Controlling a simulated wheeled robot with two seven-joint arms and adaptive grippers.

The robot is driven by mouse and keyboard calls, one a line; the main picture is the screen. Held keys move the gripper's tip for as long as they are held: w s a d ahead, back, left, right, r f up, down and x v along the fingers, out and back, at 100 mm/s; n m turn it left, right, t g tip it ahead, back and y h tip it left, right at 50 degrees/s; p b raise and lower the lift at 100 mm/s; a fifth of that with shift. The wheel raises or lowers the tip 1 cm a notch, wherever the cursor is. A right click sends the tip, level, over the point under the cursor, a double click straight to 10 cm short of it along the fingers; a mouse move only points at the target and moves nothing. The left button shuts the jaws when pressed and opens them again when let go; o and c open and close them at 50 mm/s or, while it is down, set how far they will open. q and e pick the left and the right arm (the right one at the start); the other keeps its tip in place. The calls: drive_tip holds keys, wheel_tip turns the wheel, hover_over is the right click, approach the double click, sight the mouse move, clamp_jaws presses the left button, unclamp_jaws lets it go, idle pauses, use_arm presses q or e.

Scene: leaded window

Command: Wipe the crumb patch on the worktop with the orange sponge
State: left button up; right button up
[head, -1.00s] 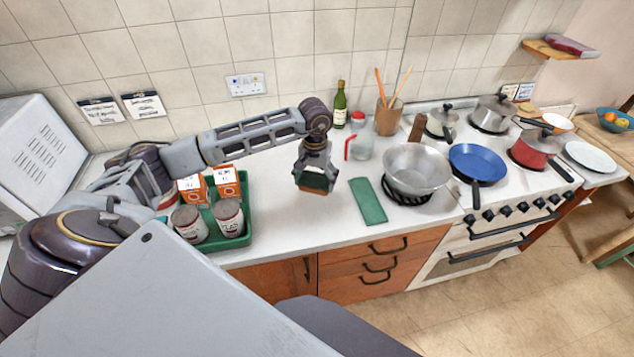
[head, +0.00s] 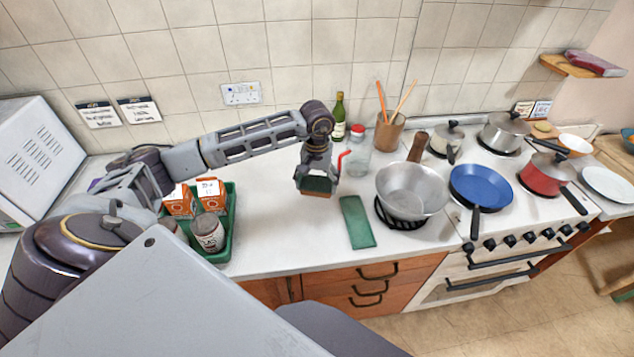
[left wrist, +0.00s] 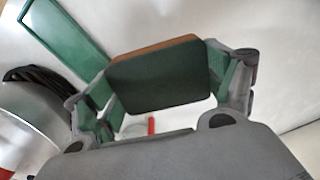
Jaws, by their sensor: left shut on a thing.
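My left gripper (head: 317,180) is shut on the orange sponge (head: 317,192), which has a dark green pad face and an orange edge. The sponge is over the worktop (head: 285,235), left of a green mat. In the left wrist view the sponge (left wrist: 158,78) sits between the two fingers, its dark green face towards the camera. Whether it touches the worktop is hard to tell. I cannot make out the crumb patch in these frames. My right gripper is not in view.
The green mat (head: 357,222) lies right of the gripper. A pan (head: 410,190) stands beyond it. A jar (head: 357,160) and green bottle (head: 339,118) stand behind. A green tray (head: 222,248) with boxes and cans is at left. The worktop's front middle is clear.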

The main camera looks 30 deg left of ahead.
use_arm(q)
drive_tip(key=shift+w, duration=0.1)
drive_tip(key=shift+d+n, duration=0.1)
drive_tip(key=shift+n, duration=0.2)
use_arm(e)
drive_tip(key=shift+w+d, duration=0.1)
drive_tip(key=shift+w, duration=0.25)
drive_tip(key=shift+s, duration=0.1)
use_arm(q)
drive_tip(key=shift+n, duration=0.3)
